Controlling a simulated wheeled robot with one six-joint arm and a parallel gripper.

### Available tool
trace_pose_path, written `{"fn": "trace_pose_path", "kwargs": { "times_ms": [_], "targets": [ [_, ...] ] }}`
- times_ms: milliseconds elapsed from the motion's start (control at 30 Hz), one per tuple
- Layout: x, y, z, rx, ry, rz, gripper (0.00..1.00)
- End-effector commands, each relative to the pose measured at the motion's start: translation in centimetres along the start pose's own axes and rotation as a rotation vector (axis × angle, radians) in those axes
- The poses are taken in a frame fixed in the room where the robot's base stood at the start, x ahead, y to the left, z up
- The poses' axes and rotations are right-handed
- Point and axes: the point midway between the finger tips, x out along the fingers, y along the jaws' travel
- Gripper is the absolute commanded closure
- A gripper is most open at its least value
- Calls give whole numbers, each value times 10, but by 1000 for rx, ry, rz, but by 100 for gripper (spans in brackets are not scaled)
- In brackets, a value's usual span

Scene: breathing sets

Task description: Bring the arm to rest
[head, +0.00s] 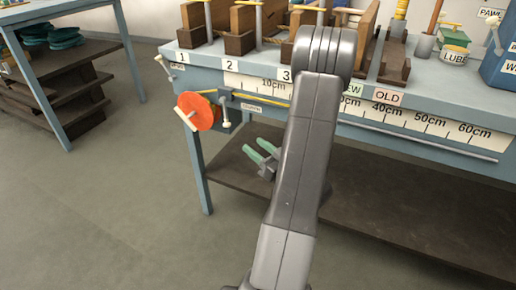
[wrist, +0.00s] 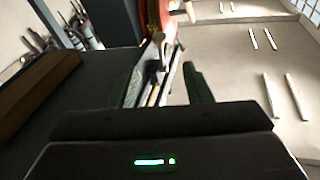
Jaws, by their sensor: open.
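My gripper (head: 262,154) has green fingers and shows in the head view to the left of my grey arm, in front of the gap between the blue workbench (head: 207,170) top and its lower shelf. The fingers are apart with nothing between them. In the wrist view my gripper (wrist: 165,88) also shows its two dark green fingers spread and empty. My arm hides part of the bench front and the ruler.
An orange disc (head: 195,111) with a white bar hangs at the bench's left front, near a small clamp. Wooden blocks (head: 240,42) and numbered stations line the bench top. The dark lower shelf (head: 400,205) is bare. Open floor (head: 110,210) lies left.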

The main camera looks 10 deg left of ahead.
Motion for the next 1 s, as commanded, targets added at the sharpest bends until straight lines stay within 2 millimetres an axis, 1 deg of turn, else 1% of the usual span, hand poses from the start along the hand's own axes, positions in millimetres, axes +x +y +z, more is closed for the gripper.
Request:
{"fn": "trace_pose_path", "kwargs": {
  "times_ms": [300, 467, 667, 1000],
  "targets": [
    [1, 0, 0, 0, 0, 0, 55],
    [8, 0, 0, -2, -1, -3, 55],
    [30, -1, 1, -2, -1, -5, 55],
    [80, -1, 1, -3, -1, -6, 55]
  ]
}}
